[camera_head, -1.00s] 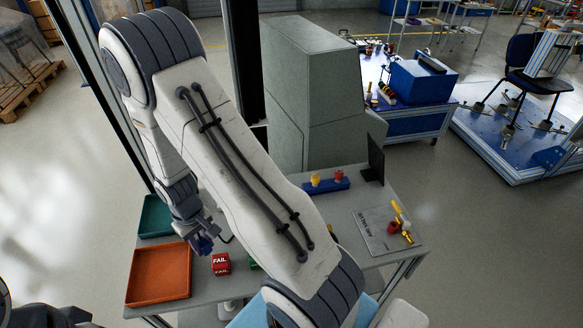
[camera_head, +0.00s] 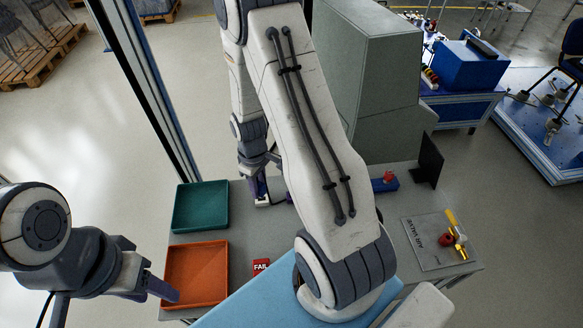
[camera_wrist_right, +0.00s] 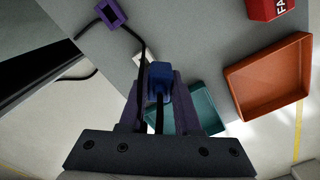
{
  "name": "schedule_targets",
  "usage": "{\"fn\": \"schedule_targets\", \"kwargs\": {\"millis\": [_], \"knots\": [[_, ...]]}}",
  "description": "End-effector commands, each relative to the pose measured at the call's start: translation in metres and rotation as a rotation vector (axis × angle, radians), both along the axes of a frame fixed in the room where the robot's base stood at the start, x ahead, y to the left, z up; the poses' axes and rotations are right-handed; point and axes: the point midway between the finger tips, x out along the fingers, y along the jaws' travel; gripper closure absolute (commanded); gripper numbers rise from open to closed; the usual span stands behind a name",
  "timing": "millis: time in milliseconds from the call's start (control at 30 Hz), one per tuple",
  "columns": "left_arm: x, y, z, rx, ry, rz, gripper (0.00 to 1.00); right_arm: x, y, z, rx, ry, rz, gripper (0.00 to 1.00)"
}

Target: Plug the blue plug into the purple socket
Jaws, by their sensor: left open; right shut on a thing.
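My right gripper (camera_wrist_right: 158,85) is shut on the blue plug (camera_wrist_right: 158,72), with a dark cable running back from it. The purple socket (camera_wrist_right: 110,14) is at the top left of the right wrist view, apart from the plug, with a dark cable beside it. In the head view my right gripper (camera_head: 268,192) is beside the teal tray, partly hidden by my arm. The plug and the socket cannot be made out clearly there.
The teal tray (camera_head: 174,222) and orange tray (camera_head: 168,270) stand at the table's left side. A red FAIL block (camera_head: 261,265) is right of the orange tray. An air valve board (camera_head: 412,243) is at the right.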

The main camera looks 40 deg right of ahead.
Motion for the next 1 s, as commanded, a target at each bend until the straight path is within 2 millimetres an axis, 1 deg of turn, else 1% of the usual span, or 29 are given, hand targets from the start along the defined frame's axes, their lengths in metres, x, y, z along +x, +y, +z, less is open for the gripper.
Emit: {"fn": "schedule_targets", "kwargs": {"millis": [33, 200, 300, 400, 500, 600, 1000], "knots": [[0.0, 0.0, 0.001, 0.0, 0.0, 0.0, 0.5, -0.002, -0.016, 0.001, 0.0, 0.0, 0.072, 1.0], [0.0, 0.0, 0.002, 0.0, 0.0, 0.0, 0.5, -0.01, -0.061, 0.004, 0.0, 0.0, 0.356, 1.0], [0.0, 0.0, 0.003, 0.0, 0.0, 0.0, 0.5, -0.017, -0.081, 0.005, 0.0, 0.0, 0.487, 1.0], [0.0, 0.0, 0.003, 0.0, 0.0, 0.0, 0.5, -0.022, -0.095, 0.005, 0.0, 0.001, 0.578, 1.0], [0.0, 0.0, 0.003, 0.0, 0.0, 0.0, 0.5, -0.026, -0.102, 0.006, 0.0, 0.001, 0.632, 1.0], [0.0, 0.0, 0.003, 0.0, 0.0, 0.0, 0.5, -0.027, -0.105, 0.006, 0.0, 0.001, 0.652, 1.0], [0.0, 0.0, 0.006, 0.0, 0.0, 0.0, 0.5, -0.028, -0.106, 0.007, 0.0, 0.001, 0.652, 1.0]]}}
